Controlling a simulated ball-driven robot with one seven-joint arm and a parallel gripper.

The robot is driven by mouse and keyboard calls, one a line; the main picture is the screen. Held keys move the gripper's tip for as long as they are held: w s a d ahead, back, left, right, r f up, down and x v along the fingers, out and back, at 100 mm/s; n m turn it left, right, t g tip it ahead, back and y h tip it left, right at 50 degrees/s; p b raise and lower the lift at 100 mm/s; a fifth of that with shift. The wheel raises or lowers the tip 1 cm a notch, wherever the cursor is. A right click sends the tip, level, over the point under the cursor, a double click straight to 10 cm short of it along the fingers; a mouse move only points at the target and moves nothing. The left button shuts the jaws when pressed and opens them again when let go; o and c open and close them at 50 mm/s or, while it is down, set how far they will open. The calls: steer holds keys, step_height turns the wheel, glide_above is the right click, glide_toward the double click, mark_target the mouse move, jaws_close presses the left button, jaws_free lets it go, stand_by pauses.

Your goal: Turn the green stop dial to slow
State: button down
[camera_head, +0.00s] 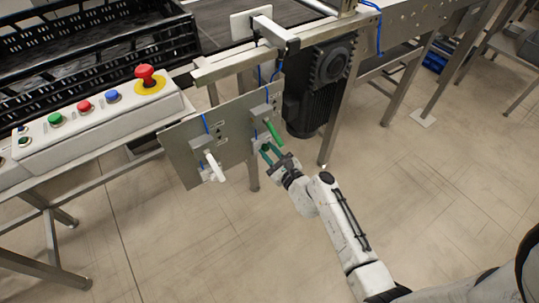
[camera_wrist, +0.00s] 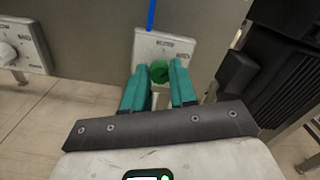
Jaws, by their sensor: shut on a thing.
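The plate is fixed to an upright grey metal panel (camera_head: 230,137). The lettering is too small to read, so I cannot tell the dial's setting. My gripper (camera_wrist: 159,67) has its two teal fingers on either side of the green dial and is shut on it.
A black motor (camera_head: 318,85) stands close at right. A control box (camera_head: 95,120) with a red stop button (camera_head: 146,75) and a black crate (camera_head: 90,45) are at left.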

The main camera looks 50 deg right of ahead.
steer(key=n+b, duration=0.1)
steer(key=n, duration=0.1)
steer(key=n+b, duration=0.1)
steer(key=n, duration=0.1)
steer(key=shift+a+f+n+b, duration=0.1)
steer(key=shift+f+n+b, duration=0.1)
steer(key=shift+n+b, duration=0.15)
steer(key=shift+r+n+b, duration=0.1)
steer(key=shift+n+b, duration=0.8)
steer(key=shift+n, duration=0.85)
steer(key=c, duration=0.9)
jaws_free()
steer(key=shift+s, duration=0.1)
steer(key=b+v, duration=0.2)
steer(key=v, duration=0.8)
steer(key=shift+s, duration=0.3)
